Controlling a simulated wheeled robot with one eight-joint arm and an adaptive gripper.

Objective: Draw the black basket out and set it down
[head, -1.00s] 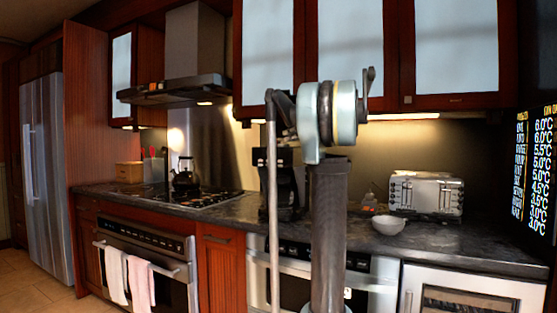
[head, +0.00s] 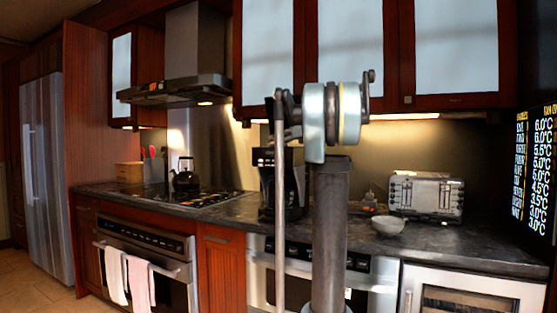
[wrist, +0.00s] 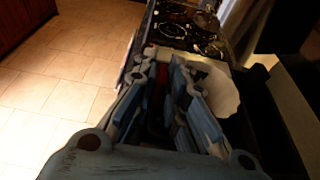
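I cannot make out a black basket for certain in either view. A black coffee-maker-like appliance (head: 268,170) stands on the counter in the head view, partly hidden behind my arm. My gripper (wrist: 164,58) shows in the wrist view, with pale blue fingers pointing up the picture towards the stove. The fingertips look fairly close together, with a dark and reddish strip between them. I cannot tell whether they hold anything. The gripper itself is hidden in the head view. A large dark shape (wrist: 282,105) lies right of the fingers in the wrist view.
The stove top (head: 195,198) with a kettle (head: 186,178) is left on the counter. A bowl (head: 388,225) and a toaster (head: 427,193) are right of my arm. Ovens and cabinets line the front below. Wall cabinets hang above. Tiled floor (wrist: 60,80) is clear at left.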

